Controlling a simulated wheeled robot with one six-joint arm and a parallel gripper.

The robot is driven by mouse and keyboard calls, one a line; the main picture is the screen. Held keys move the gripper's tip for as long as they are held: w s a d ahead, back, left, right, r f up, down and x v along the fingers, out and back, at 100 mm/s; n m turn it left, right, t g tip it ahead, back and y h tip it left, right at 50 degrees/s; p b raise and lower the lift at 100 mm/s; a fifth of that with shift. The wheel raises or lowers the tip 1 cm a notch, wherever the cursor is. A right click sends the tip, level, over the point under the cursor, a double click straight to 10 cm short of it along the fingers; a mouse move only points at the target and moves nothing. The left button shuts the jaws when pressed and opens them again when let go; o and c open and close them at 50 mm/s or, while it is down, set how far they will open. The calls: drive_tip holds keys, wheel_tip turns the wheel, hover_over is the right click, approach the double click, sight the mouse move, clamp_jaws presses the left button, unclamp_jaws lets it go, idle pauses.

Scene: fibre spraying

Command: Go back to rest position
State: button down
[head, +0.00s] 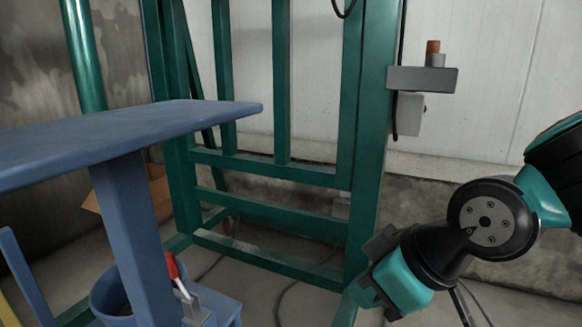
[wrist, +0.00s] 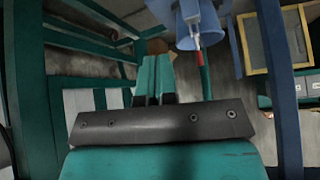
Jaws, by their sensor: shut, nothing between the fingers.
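My gripper (wrist: 153,75) shows in the wrist view as two green fingers lying close together beyond a dark grey plate. They are shut with nothing between them. In the head view my arm comes in from the right, and its teal and black end hangs low in front of the green frame's right post. The fingertips are hard to make out there. A tool with a red handle (head: 172,266) sits in a holder on the blue stand, apart from my gripper. Its red part also shows in the wrist view (wrist: 196,43).
A blue stand with a flat top (head: 120,128) fills the left, with a blue bucket (head: 108,296) below. The green frame (head: 370,150) stands in the middle, with a grey box (head: 422,79) on its right post. A cardboard box (head: 160,190) lies behind. Cables cross the floor.

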drive_tip(key=s+d+r+m+g+h+p, duration=0.1)
drive_tip(key=s+d+r+m+g+p, duration=0.25)
drive_tip(key=s, duration=0.55)
wheel_tip(320, 180, up, 39)
drive_tip(key=d+p, duration=0.2)
drive_tip(key=p, duration=3.4)
drive_tip(key=shift+s+g+h, duration=0.2)
drive_tip(key=shift+g+h, duration=0.1)
drive_tip(key=shift+g, duration=0.15)
drive_tip(key=shift+a+f+n, duration=0.1)
drive_tip(key=shift+f+n, duration=0.05)
drive_tip(key=shift+n, duration=0.1)
